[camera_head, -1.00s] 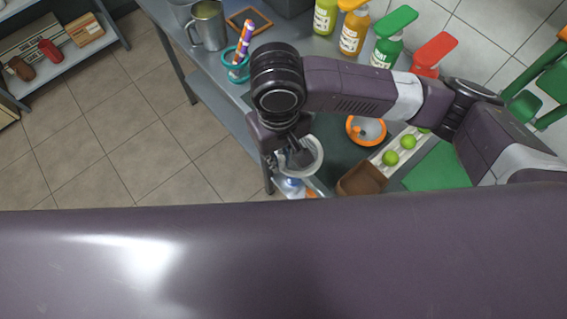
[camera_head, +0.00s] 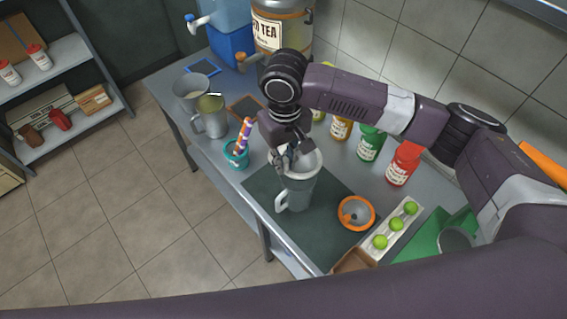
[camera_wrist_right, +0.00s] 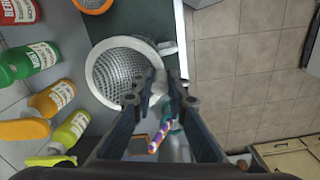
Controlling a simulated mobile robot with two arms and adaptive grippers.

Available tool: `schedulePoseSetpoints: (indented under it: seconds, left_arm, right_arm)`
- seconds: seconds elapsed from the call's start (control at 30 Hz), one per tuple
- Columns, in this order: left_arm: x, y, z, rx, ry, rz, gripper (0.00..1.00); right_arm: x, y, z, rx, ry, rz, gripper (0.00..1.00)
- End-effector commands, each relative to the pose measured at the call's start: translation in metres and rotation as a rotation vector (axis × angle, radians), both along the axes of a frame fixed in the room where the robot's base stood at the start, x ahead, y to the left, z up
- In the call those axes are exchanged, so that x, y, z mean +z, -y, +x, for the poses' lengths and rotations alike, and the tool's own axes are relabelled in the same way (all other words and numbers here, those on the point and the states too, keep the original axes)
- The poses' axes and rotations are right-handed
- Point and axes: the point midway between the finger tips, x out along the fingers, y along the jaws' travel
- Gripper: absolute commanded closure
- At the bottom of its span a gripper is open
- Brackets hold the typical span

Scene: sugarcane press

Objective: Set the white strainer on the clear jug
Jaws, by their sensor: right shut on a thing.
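The white strainer (camera_head: 309,161) is a round bowl with a pale rim; its mesh shows in the right wrist view (camera_wrist_right: 122,74). My right gripper (camera_head: 285,158) is shut on the strainer's handle, which shows between the fingers in the wrist view (camera_wrist_right: 157,86). The clear jug (camera_head: 300,191) stands upright on the dark mat, its handle toward the left front. The strainer is at the jug's mouth and hides it. I cannot tell whether its rim rests on the jug. My left gripper is not in view.
An orange juicer (camera_head: 356,213) and a white tray (camera_head: 395,232) with limes are to the right. Sauce bottles (camera_head: 371,143) stand behind. Bare mat (camera_head: 260,187) lies left of the jug.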

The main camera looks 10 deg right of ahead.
Motion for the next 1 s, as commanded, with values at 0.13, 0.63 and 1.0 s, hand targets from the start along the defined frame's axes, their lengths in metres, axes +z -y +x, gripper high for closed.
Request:
schedulePoseSetpoints:
  seconds: [0.13, 0.63, 1.0]
  left_arm:
    - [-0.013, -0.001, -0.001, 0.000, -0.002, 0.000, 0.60]
    - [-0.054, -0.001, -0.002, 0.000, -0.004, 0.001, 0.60]
    - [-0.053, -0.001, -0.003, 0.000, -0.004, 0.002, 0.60]
  right_arm:
    - [-0.011, 0.000, 0.000, 0.000, 0.001, -0.001, 1.00]
    - [-0.042, 0.000, 0.000, 0.000, 0.001, -0.001, 1.00]
    - [-0.067, 0.000, -0.001, -0.001, -0.003, -0.001, 1.00]
